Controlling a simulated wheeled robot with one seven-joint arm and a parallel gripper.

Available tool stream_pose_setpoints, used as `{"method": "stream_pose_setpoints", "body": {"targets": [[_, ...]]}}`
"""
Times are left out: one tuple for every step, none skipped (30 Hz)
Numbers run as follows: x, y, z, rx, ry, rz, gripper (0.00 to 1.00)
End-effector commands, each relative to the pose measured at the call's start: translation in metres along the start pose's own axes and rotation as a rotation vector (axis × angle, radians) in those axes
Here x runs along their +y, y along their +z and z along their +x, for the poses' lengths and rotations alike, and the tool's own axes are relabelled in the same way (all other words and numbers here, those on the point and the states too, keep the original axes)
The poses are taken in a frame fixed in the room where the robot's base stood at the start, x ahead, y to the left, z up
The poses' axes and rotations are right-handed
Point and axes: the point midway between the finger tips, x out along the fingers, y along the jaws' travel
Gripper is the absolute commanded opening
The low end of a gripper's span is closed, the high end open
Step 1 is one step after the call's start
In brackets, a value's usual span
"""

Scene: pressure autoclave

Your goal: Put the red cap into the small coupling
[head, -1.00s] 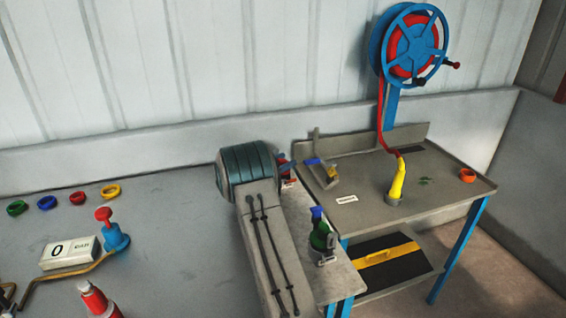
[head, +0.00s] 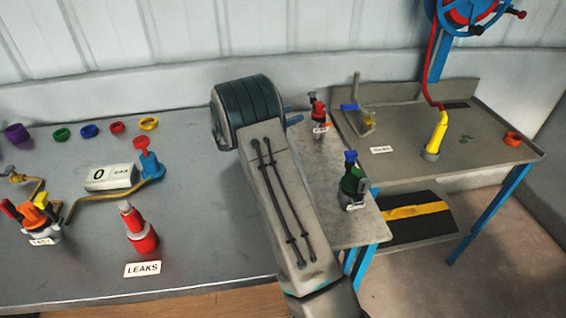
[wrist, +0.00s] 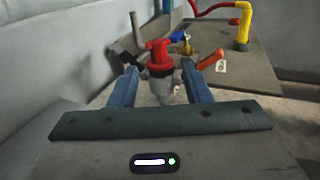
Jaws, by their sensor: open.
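A red-topped fitting (head: 318,106) stands near the back of the grey bench, right of my arm. In the wrist view the red top (wrist: 160,52) sits on a grey tapered body, between and beyond my fingers. My gripper (wrist: 160,72) is open with its two blue fingers apart and nothing held. In the head view my wrist hides most of it. A small red ring-like piece (head: 117,127) lies at the bench's back left. I cannot tell for sure which red piece is the cap, or which fitting is the small coupling.
Purple, green, blue and yellow (head: 148,123) pieces line the back left. A red fitting (head: 139,230) stands behind the LEAKS label.

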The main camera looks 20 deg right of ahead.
Motion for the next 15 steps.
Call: {"method": "stream_pose_setpoints", "body": {"targets": [[-0.005,0.004,0.000,0.016,-0.010,0.015,0.44],[-0.008,0.006,-0.001,0.029,-0.018,0.028,0.44],[-0.015,0.009,-0.001,0.055,-0.034,0.053,0.44],[-0.021,0.012,-0.002,0.079,-0.047,0.075,0.44],[-0.029,0.015,-0.004,0.105,-0.063,0.099,0.44],[-0.040,0.019,-0.006,0.145,-0.089,0.138,0.44],[-0.048,0.021,-0.008,0.178,-0.109,0.169,0.44],[-0.058,0.024,-0.011,0.211,-0.130,0.203,0.44],[-0.070,0.027,-0.015,0.256,-0.159,0.246,0.44],[-0.079,0.029,-0.018,0.288,-0.182,0.280,0.44],[-0.088,0.030,-0.022,0.321,-0.204,0.314,0.44],[-0.100,0.032,-0.027,0.364,-0.233,0.358,0.44],[-0.109,0.034,-0.032,0.395,-0.257,0.393,0.44],[-0.118,0.035,-0.037,0.427,-0.279,0.427,0.44],[-0.130,0.036,-0.043,0.468,-0.310,0.473,0.44]]}}
